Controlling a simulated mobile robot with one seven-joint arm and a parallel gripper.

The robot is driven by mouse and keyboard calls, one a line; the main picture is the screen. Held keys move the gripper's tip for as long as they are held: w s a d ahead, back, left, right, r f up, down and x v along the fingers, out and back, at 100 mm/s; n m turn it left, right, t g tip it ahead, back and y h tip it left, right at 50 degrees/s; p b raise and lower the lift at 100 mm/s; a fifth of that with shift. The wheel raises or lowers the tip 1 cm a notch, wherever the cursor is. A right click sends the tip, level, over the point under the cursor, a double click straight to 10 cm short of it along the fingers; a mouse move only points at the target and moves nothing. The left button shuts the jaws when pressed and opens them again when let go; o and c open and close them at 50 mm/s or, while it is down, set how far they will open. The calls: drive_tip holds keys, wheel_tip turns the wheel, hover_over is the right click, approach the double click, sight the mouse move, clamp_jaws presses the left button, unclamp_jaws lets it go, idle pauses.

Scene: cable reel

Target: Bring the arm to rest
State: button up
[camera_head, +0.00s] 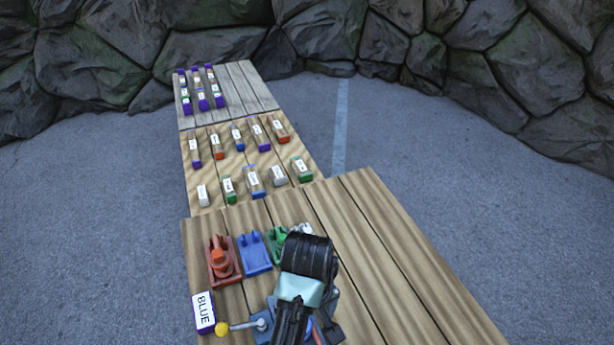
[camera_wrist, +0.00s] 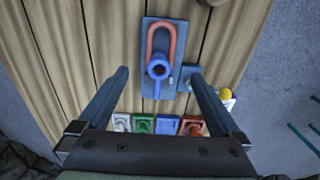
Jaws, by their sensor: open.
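My gripper (camera_wrist: 157,78) is open, with its two fingers spread and nothing between them that I can see it touching. Beyond the fingertips, in the wrist view, a blue-grey plate (camera_wrist: 152,92) lies on the wooden table. It carries a blue round part (camera_wrist: 158,66) and a red loop (camera_wrist: 172,38). In the head view my arm covers much of this plate. A lever with a yellow knob (camera_head: 221,329) sticks out to its left; the knob also shows in the wrist view (camera_wrist: 226,94).
A red stand (camera_head: 222,262), a blue stand (camera_head: 255,254) and a partly hidden green stand (camera_head: 278,246) form a row. A block labelled BLUE (camera_head: 203,312) lies at the table's left edge. Two farther tables hold several labelled blocks. The near table's right side (camera_head: 390,250) is clear.

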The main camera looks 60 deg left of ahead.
drive_tip(key=shift+r, duration=0.8)
